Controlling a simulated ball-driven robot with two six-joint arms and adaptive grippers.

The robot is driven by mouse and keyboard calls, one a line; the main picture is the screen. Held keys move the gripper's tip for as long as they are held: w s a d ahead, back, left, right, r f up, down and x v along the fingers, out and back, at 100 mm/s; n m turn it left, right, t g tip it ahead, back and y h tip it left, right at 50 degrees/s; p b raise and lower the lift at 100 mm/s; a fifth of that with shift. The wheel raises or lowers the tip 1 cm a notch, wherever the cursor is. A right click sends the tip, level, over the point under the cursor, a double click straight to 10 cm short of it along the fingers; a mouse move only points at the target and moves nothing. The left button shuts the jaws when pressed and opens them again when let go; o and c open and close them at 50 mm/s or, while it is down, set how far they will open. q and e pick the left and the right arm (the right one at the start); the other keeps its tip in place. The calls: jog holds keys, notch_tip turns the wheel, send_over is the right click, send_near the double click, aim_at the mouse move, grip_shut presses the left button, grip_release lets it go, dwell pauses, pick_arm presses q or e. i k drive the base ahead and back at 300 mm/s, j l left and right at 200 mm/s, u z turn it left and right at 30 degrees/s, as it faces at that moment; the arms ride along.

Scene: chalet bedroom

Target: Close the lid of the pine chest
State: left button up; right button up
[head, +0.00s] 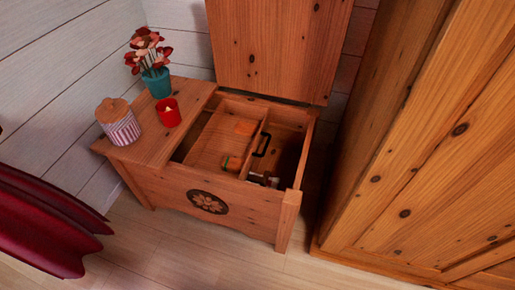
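The pine chest (160,182) stands against the white plank wall, with a dark flower emblem on its front. Its lid (268,45) is raised upright at the back, above the open right part of the chest. Inside the opening I see a wooden inner panel (217,140), a black handle (262,145) and some small things partly in shadow. The left part of the top is a fixed surface. Neither of my grippers is in view.
On the chest's left top stand a teal pot with red flowers (156,82), a red candle cup (169,113) and a striped jar with a wooden cap (118,121). A large pine cabinet (420,150) stands close on the right. Red fabric (45,220) is at lower left. Floor in front is clear.

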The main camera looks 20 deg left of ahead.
aim_at(289, 49)
jog(key=j+z, duration=0.4)
jog(key=j, duration=0.25)
jog(key=j+z, duration=0.35)
jog(key=j, duration=0.35)
jog(key=k, duration=0.05)
